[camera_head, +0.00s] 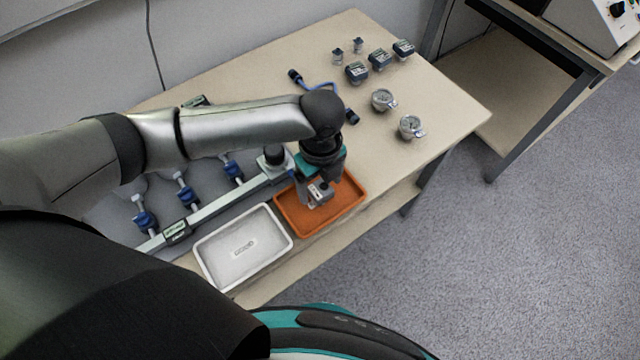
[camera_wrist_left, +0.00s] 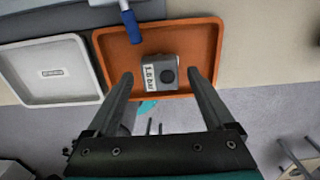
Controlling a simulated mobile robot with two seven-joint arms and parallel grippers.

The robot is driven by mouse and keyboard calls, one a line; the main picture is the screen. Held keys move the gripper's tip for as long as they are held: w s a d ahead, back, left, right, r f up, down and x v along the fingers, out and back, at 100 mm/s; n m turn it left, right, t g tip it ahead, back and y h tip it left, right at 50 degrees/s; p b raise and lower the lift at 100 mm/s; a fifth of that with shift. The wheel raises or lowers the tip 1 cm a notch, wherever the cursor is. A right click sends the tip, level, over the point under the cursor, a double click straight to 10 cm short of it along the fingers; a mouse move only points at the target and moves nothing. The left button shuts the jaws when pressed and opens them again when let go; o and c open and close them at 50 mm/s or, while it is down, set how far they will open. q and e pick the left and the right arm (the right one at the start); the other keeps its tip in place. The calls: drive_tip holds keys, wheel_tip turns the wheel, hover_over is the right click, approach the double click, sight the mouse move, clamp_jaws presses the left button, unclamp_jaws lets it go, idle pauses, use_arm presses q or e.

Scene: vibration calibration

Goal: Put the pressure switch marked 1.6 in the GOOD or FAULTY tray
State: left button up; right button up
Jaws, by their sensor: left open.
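The pressure switch (camera_wrist_left: 160,72), a small grey block with a round dark port and a label reading 1.6 bar, is over the floor of the orange tray (camera_wrist_left: 205,38). It also shows in the head view (camera_head: 318,190). My left gripper (camera_wrist_left: 160,78) is open, with one finger on each side of the switch and visible gaps. I cannot tell whether the switch rests fully on the tray floor. The white tray (camera_head: 215,246) beside the orange one is empty, with a small label in its middle that looks like GOOD. No label shows on the orange tray. My right gripper is out of view.
A manifold rail (camera_head: 210,210) with blue valves runs behind the trays. The table's front edge is close to the trays.

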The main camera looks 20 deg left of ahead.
sight(321, 189)
use_arm(q)
wheel_tip(321, 189, up, 10)
drive_tip(key=p, duration=0.2)
drive_tip(key=shift+r, duration=0.2)
drive_tip(key=shift+s, duration=0.1)
